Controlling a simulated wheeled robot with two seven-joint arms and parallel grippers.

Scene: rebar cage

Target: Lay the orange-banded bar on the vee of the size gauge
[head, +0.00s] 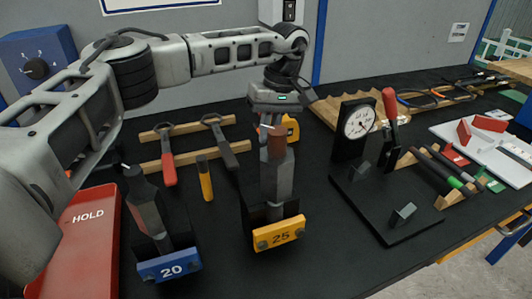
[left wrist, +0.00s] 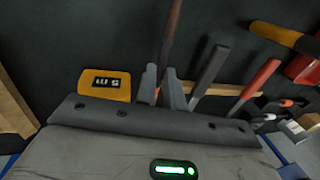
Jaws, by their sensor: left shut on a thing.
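My left gripper (head: 277,137) points down above the yellow-labelled 25 holder (head: 279,235). It is shut on a thin rust-brown bar, which shows between the fingers in the left wrist view (left wrist: 171,42). A small orange patch shows at the fingers there, but I cannot make out a whole band. In the head view the bar is foreshortened, and I cannot separate it clearly from the grey parts below the gripper. The size gauge, a black plate (head: 375,205) with a dial (head: 359,122) and small vee blocks (head: 403,214), stands to the right, apart from the gripper. My right gripper is not in view.
A blue 20 holder (head: 169,266) and a red HOLD tray (head: 85,245) stand at left. Long-handled tools (head: 168,165) lie on a wooden rack behind. A yellow tape measure (head: 292,129) is behind my gripper.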

